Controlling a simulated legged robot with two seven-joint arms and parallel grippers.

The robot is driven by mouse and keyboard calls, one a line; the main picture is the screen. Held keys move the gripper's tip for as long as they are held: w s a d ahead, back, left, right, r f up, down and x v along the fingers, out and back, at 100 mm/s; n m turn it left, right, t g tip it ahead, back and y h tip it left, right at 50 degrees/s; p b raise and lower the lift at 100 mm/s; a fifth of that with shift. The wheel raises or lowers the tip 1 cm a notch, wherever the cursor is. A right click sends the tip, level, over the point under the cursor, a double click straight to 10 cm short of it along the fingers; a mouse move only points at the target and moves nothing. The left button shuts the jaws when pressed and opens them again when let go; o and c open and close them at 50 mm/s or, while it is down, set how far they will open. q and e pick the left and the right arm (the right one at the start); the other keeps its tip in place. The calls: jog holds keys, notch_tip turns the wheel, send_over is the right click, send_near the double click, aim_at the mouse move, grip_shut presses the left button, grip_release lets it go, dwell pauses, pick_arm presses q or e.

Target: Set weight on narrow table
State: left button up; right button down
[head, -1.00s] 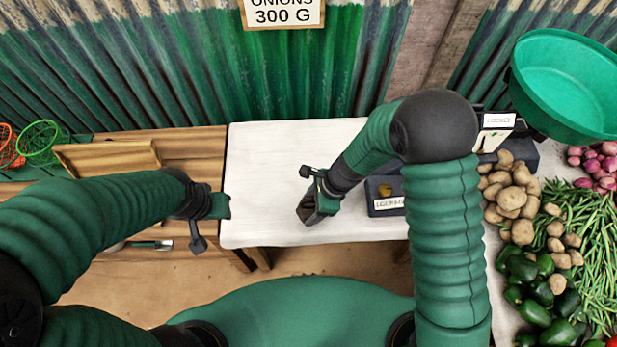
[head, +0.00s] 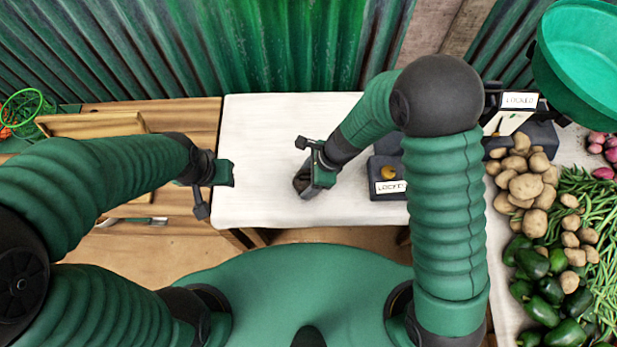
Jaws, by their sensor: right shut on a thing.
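The narrow table (head: 255,150) has a pale whitish top and stands in the middle of the head view. My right gripper (head: 305,178) is over its front part, shut on a small dark thing (head: 300,184) that I take to be the weight. The gripper hides much of it, and I cannot tell whether it touches the tabletop. My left gripper (head: 222,180) is at the table's left edge. Nothing shows in it, and its fingers are too hard to make out to tell their state.
A scale with a green pan (head: 585,60) is at the right, near potatoes (head: 525,185), peppers (head: 545,290) and beans (head: 590,225). A wooden bench (head: 180,115) is at left.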

jog(key=shift+f, duration=0.1)
jog(key=c, duration=0.7)
grip_release()
jog(key=o, duration=0.3)
jog(key=shift+a, duration=0.1)
jog(key=shift+o, duration=0.2)
